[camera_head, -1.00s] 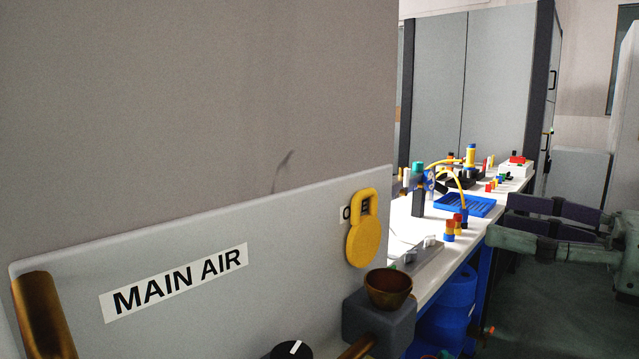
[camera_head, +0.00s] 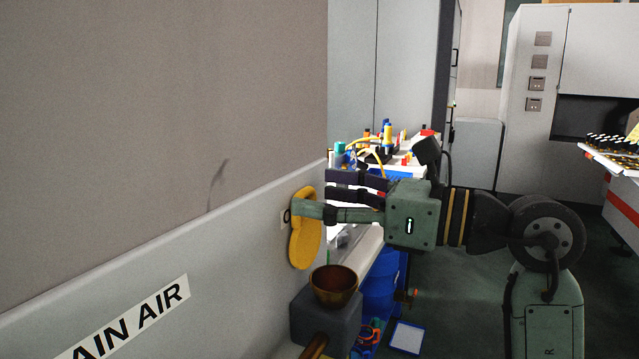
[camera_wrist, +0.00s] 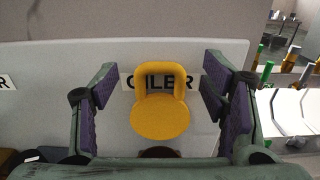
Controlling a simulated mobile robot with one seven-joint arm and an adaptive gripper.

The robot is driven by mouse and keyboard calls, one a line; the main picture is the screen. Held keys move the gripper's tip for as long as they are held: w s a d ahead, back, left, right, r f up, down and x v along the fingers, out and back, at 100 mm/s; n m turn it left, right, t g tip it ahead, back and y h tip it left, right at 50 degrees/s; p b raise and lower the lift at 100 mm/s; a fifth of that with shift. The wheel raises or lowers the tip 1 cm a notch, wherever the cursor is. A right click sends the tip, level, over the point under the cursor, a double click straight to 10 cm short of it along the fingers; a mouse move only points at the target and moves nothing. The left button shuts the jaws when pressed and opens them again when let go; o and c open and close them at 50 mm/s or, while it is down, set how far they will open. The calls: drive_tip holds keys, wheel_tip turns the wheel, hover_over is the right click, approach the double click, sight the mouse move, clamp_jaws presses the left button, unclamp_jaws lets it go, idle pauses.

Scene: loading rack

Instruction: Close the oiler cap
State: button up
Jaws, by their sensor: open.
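The yellow oiler cap (camera_head: 305,245) stands upright against the grey panel, with a round disc below and a loop handle above. In the wrist view the cap (camera_wrist: 160,118) is centred and partly covers the OILER label. The brown oiler cup (camera_head: 335,281) sits below it on a dark block, its mouth uncovered. My gripper (camera_head: 335,200) is at the height of the cap's handle, and one finger overlaps the handle in the head view. In the wrist view my gripper (camera_wrist: 161,85) is open, with a finger on each side of the cap and gaps on both sides.
The grey panel (camera_head: 190,270) with a MAIN AIR label runs along the left. A workbench with small coloured parts (camera_head: 388,140) stands behind my gripper. A brass pipe (camera_head: 315,346) leads from the cup's block.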

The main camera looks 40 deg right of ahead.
drive_tip(key=shift+w+a, duration=0.2)
drive_tip(key=shift+w, duration=0.35)
clamp_jaws()
idle(0.6)
